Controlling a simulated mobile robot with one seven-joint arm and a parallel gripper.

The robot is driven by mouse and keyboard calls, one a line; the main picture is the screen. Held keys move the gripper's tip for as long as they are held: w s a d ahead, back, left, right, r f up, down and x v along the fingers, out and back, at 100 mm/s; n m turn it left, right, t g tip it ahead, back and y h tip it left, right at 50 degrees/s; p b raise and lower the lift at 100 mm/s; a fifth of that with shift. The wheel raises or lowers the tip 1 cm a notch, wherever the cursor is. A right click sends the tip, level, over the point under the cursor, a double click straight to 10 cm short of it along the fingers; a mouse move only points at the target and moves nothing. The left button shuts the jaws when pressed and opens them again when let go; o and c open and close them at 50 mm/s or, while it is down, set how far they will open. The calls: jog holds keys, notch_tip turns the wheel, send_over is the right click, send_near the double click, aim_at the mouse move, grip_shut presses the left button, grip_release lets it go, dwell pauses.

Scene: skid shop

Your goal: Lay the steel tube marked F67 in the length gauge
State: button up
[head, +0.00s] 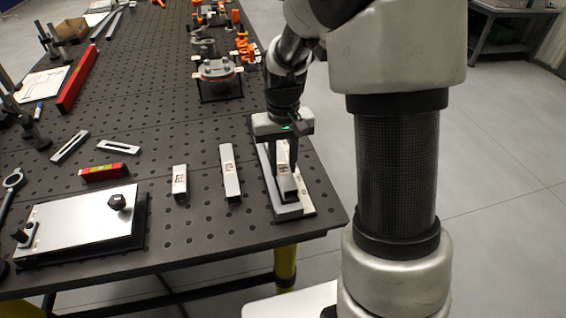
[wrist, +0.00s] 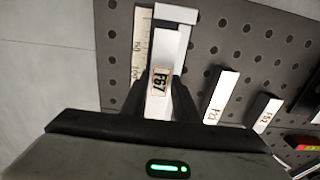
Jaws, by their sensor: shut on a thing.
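The steel tube marked F67 (wrist: 164,62) is a light square tube with a dark-on-tan label, and my gripper (wrist: 160,105) is shut on it. In the head view the tube (head: 287,185) shows below my gripper (head: 287,158), lined up with the length gauge (head: 292,212). The gauge is a long grey channel with a pale scale on one side; its scale and end block (wrist: 175,13) show in the wrist view. The tube lies along the gauge, over or in its channel. I cannot tell whether it touches the bottom.
Two other labelled tubes lie left of the gauge, a longer one (head: 229,173) and a shorter one (head: 179,182). A plate on a dark base (head: 80,220) stands at the front left. The table's right edge is close to the gauge.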

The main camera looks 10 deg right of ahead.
jog(key=shift+f+b, duration=0.9)
jog(key=shift+f, duration=0.45)
jog(key=o, duration=1.1)
jog(key=shift+o, duration=0.4)
jog(key=shift+o, duration=0.7)
jog(key=shift+r, duration=0.15)
jog(key=shift+r+p, duration=2.75)
jog(key=shift+r, duration=0.65)
